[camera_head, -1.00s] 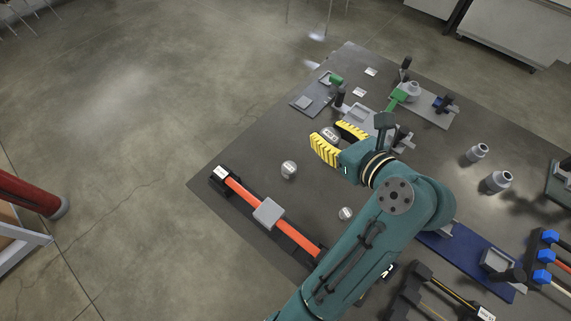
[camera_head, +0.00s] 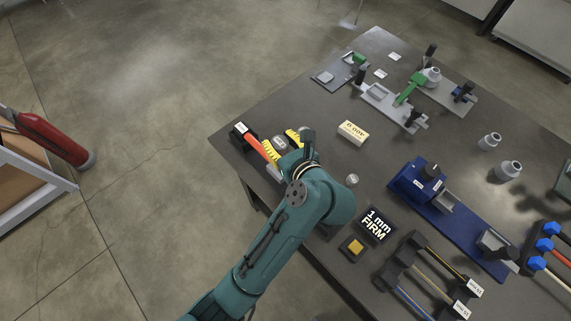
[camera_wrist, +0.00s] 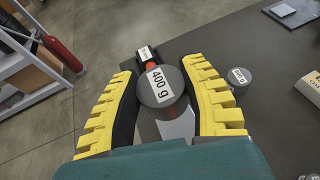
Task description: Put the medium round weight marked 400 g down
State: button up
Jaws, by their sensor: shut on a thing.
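The round grey weight with the white "400 g" label (camera_wrist: 161,85) is between the yellow fingers of my gripper (camera_wrist: 165,92) in the wrist view. My gripper is shut on it. In the head view, my gripper (camera_head: 281,144) and the weight (camera_head: 280,143) are over the orange cable sample (camera_head: 257,146) near the table's left edge. In the wrist view, a pale plate (camera_wrist: 180,125) shows partly below the weight. I cannot tell whether the weight touches it.
Another round weight (camera_wrist: 240,76) stands on the table to the right in the wrist view. A small weight (camera_head: 352,180), a beige box (camera_head: 353,132) and a "1 mm FIRM" display (camera_head: 376,224) lie right of my arm. Bare table shows behind the gripper.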

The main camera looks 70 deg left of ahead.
notch_tip(320, 180, down, 9)
jog(key=b, duration=0.3)
jog(key=shift+f, duration=0.15)
jog(key=o, duration=1.2)
jog(key=shift+f, duration=0.1)
jog(key=p+v, duration=0.3)
jog(key=v, duration=0.9)
